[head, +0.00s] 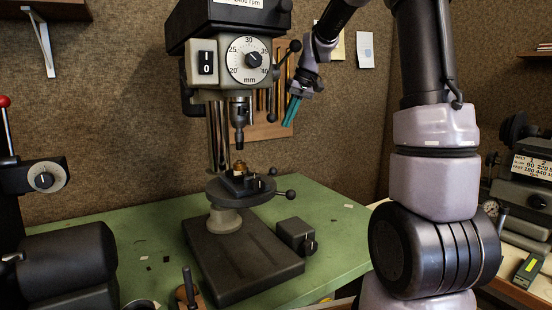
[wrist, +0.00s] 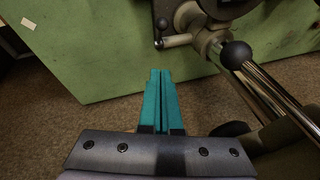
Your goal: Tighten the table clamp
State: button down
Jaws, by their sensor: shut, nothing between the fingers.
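The drill press (head: 226,60) stands on the green bench, with its round table (head: 232,192) low on the column. A short lever with a dark ball (head: 291,194) sticks out at the right of the table; I cannot tell if it is the table clamp. A small brass piece sits in a dark holder (head: 238,181) on the table. My gripper (head: 291,111) is shut and empty, with teal fingers pointing down, right of the drill head and above table height. In the wrist view the fingertips (wrist: 160,76) are together, short of a small silver lever (wrist: 178,41).
A feed handle with a black ball (wrist: 236,54) crosses the right of the wrist view, close to my gripper. A dark box with a knob (head: 297,236) stands beside the press base. The green bench top (head: 335,215) is mostly clear at the right.

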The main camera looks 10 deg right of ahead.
jog(key=shift+f, duration=0.1)
jog(key=shift+s+f+x, duration=0.1)
jog(key=shift+s+x, duration=0.35)
jog(key=shift+x, duration=1.65)
jog(key=shift+s+f+x, duration=0.15)
jog(key=shift+s+x, duration=0.35)
jog(key=shift+x, duration=1.6)
jog(key=shift+s+f+x, duration=0.1)
jog(key=shift+s+x, duration=0.35)
jog(key=shift+x, duration=1.65)
jog(key=shift+d+f, duration=0.1)
